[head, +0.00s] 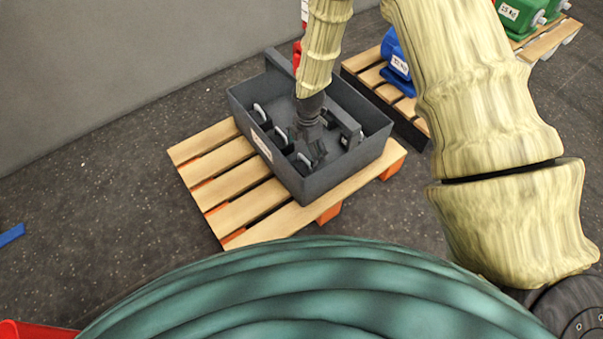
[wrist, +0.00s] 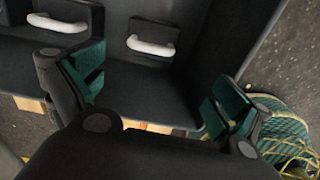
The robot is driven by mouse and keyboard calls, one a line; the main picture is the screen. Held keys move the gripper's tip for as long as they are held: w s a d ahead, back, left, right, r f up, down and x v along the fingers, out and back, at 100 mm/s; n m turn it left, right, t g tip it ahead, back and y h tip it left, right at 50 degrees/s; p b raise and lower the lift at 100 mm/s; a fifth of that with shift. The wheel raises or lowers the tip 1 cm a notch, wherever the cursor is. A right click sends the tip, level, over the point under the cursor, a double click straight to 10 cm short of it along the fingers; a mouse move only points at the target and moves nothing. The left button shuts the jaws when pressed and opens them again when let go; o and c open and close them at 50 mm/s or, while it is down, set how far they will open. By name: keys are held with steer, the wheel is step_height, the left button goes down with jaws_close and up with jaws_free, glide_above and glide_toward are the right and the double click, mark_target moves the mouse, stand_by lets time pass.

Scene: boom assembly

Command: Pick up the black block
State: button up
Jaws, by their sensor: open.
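Several black blocks with pale handles are in a dark grey bin (head: 292,184). One black block (head: 259,114) is near the bin's left wall. In the wrist view a white handle (wrist: 151,46) on a dark block face shows between and above my fingers. A second white handle (wrist: 57,23) is at the upper left. My gripper (head: 302,143) points down inside the bin. In the wrist view my gripper (wrist: 157,92) is open, with its green-padded fingers wide apart and no block visibly clasped. The fingertips' contact with the blocks cannot be told.
The bin stands on a wooden pallet (head: 226,180) with bare slats at left. Another pallet (head: 368,77) with a blue weight (head: 395,62) is behind right. Green weights (head: 522,14) are at the far right. A grey wall (head: 110,60) is at left. Open floor lies between.

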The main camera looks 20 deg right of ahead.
mark_target(305, 165)
steer(key=shift+w+d+f+n+b, duration=0.15)
steer(key=shift+w+f+b, duration=0.25)
steer(key=shift+w+f, duration=0.1)
steer(key=shift+w+d+f+n+b, duration=0.15)
steer(key=shift+w+f+b, duration=0.25)
steer(key=shift+f, duration=0.1)
steer(key=shift+a+f+b, duration=0.3)
steer(key=shift+f+b, duration=0.1)
steer(key=shift+f, duration=0.05)
steer(key=shift+d+f+b, duration=0.1)
steer(key=shift+f+b, duration=0.95)
steer(key=shift+f, duration=1.75)
step_height(305, 165, down, 5)
steer(key=b, duration=0.3)
steer(key=shift+r, duration=0.1)
steer(key=c, duration=1.8)
steer(key=shift+r, duration=0.1)
steer(key=shift+c, duration=1.2)
steer(key=shift+r, duration=0.15)
